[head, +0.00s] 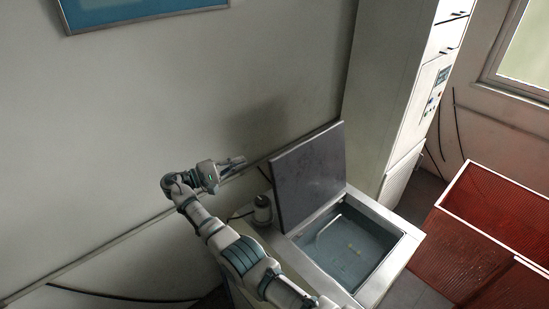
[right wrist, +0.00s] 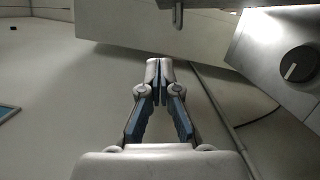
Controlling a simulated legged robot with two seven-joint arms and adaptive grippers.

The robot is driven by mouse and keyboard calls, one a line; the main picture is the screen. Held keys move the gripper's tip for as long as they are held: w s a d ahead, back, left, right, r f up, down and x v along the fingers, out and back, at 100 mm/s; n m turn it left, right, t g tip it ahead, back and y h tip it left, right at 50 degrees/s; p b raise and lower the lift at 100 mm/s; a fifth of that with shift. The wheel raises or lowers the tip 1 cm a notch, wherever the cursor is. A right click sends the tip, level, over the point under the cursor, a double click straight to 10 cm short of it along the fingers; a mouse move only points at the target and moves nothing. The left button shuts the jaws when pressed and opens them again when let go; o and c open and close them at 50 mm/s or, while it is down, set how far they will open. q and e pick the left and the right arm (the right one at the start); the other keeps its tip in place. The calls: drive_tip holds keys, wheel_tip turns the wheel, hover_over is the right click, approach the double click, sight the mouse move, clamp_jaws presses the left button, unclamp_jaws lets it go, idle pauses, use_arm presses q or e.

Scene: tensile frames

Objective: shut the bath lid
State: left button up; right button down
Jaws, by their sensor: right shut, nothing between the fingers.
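The bath lid (head: 308,175) is a flat dark grey panel standing raised, nearly upright, at the left rear edge of the bath. The bath (head: 405,262) has a pale rim around an open blue-grey basin (head: 352,245). My right gripper (head: 240,161) is on the wall side of the lid, to its left in the head view, and looks apart from it. In the right wrist view its fingertips (right wrist: 159,68) are together with nothing between them. My left gripper is not in view.
A small grey cylinder (head: 262,210) stands beside the lid's base. A tall pale cabinet (head: 395,90) stands behind the bath, and red mesh panels (head: 490,235) stand to the right. The right wrist view shows a dark knob (right wrist: 298,64) on a pale panel.

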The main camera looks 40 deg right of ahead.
sight(277, 155)
use_arm(q)
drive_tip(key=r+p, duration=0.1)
drive_tip(key=p, duration=0.1)
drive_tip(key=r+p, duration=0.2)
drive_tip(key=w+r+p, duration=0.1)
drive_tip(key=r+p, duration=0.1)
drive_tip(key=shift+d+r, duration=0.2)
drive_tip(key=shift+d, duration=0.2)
use_arm(e)
drive_tip(key=s+d, duration=0.5)
drive_tip(key=d, duration=0.6)
drive_tip(key=shift+r, duration=0.3)
drive_tip(key=shift+w+d+f, duration=0.1)
drive_tip(key=shift+d, duration=0.15)
drive_tip(key=shift+d, duration=0.2)
